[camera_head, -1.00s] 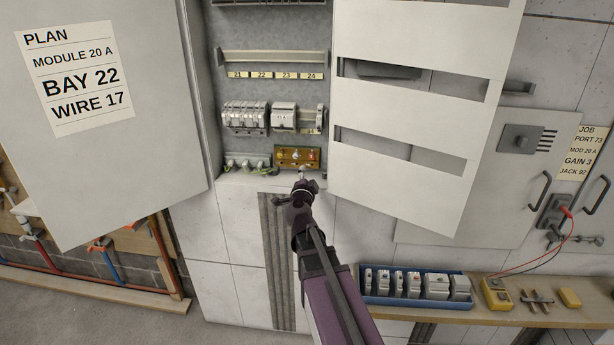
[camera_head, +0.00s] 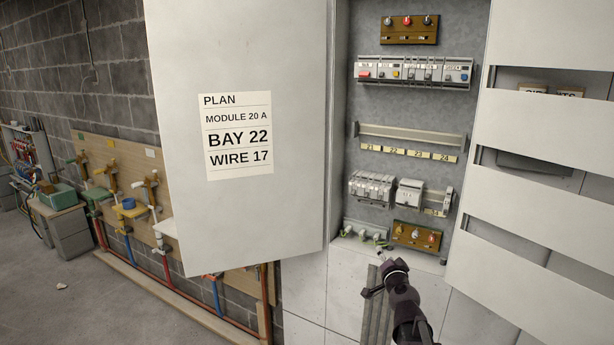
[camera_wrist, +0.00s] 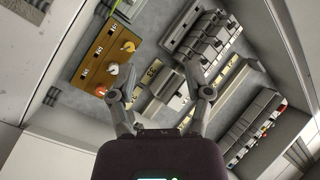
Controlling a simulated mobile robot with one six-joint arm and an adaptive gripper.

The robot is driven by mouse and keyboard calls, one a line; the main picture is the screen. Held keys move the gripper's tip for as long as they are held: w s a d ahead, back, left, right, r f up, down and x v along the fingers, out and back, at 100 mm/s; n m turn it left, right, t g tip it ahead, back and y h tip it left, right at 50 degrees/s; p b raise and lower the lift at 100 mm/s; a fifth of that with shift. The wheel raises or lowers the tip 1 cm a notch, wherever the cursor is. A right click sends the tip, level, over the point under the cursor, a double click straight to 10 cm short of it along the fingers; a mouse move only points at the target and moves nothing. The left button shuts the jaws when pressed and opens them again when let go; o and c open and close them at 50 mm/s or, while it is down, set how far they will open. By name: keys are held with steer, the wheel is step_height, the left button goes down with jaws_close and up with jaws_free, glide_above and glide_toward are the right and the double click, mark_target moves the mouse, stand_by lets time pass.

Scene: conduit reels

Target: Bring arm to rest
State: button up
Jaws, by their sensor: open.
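My gripper (camera_head: 384,272) is at the foot of the open electrical cabinet, just below the lower brown terminal board (camera_head: 416,237). In the wrist view my gripper (camera_wrist: 166,92) has its two fingers spread apart with nothing between them. The terminal board also shows in the wrist view (camera_wrist: 104,57), left of the fingers, with coloured knobs. Beyond the fingers are the module rows and a label strip on the cabinet's back panel. My arm comes up from the bottom right in the head view.
The left cabinet door (camera_head: 240,220) stands open with a plan sheet (camera_head: 238,135). The right slotted cover (camera_head: 545,125) stands open close to my arm. Grey modules (camera_head: 371,188) sit on the lower rail. Pipes and valves (camera_head: 122,205) line the wall at left, with free floor before them.

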steer(key=s+a+f+n+g+y+p, duration=0.3)
steer(key=s+a+f+n+g+y, duration=0.2)
steer(key=s+a+f+n+g, duration=0.4)
steer(key=s+d+f+g+h+p, duration=0.1)
steer(key=s+g+h, duration=0.1)
steer(key=s+g, duration=0.2)
steer(key=s+d+f+g+h+p, duration=0.1)
steer(key=s+d+g+h, duration=0.1)
steer(key=s, duration=0.9)
steer(key=shift+f+g+h+p, duration=0.35)
steer(key=shift+g+h, duration=0.15)
steer(key=shift+g, duration=0.7)
steer(key=shift+f, duration=0.1)
